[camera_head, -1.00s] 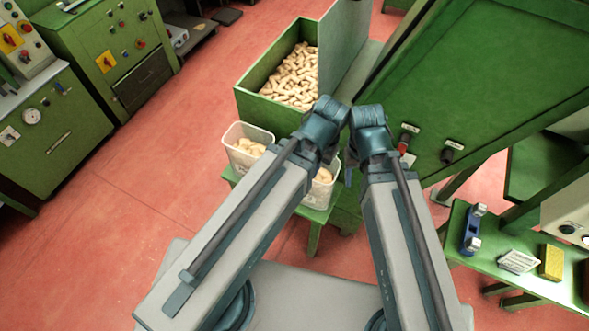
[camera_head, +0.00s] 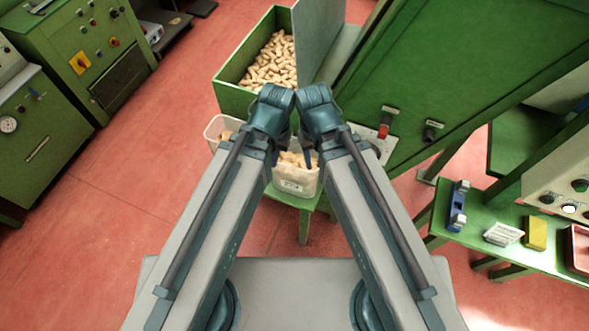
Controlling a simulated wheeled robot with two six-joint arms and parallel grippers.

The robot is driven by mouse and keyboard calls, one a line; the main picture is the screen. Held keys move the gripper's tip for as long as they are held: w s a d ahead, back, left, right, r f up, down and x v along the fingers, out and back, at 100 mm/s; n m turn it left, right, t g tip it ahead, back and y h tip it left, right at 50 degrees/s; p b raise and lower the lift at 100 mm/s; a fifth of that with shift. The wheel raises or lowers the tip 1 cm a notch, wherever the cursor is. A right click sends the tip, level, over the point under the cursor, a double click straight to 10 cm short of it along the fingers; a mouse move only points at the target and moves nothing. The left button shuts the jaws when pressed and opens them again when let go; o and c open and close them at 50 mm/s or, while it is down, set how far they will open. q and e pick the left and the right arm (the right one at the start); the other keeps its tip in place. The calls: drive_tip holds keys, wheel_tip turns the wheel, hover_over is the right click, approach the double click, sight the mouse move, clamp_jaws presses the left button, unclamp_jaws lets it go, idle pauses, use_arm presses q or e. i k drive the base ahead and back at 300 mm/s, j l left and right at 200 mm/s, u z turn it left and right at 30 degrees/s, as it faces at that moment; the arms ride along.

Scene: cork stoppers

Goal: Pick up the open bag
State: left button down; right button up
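I cannot make out a thing that is clearly an open bag. A clear, open-topped container (camera_head: 296,185) with corks in it and a label on its front stands on a low green stand, partly behind my arms. A second clear container (camera_head: 214,131) with corks stands to its left, partly covered by my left arm. My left gripper (camera_head: 276,156) and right gripper (camera_head: 308,157) are mostly hidden under the wrists, over or near the labelled container. Only small dark parts of them show, so I cannot see their fingers or any contact.
A green bin (camera_head: 232,97) full of corks stands behind the containers, beside a large green machine (camera_head: 455,75). On the right, a green bench (camera_head: 475,235) holds a blue tool (camera_head: 457,206), a white item (camera_head: 503,234) and a yellow block (camera_head: 536,232). Red floor is open on the left.

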sight(291, 175)
drive_tip(key=k+l+u, duration=0.1)
drive_tip(key=k+l, duration=0.15)
drive_tip(key=k, duration=0.2)
drive_tip(key=k+l+u, duration=0.1)
drive_tip(key=k, duration=0.35)
drive_tip(key=k+l, duration=0.25)
drive_tip(key=k, duration=0.2)
drive_tip(key=i+j+z, duration=0.1)
drive_tip(key=i+j, duration=0.4)
drive_tip(key=j, duration=0.25)
drive_tip(key=i+j+z, duration=0.15)
drive_tip(key=i+j, duration=0.3)
drive_tip(key=j, duration=0.3)
drive_tip(key=i+j+z, duration=0.15)
drive_tip(key=j, duration=0.25)
drive_tip(key=i, duration=0.05)
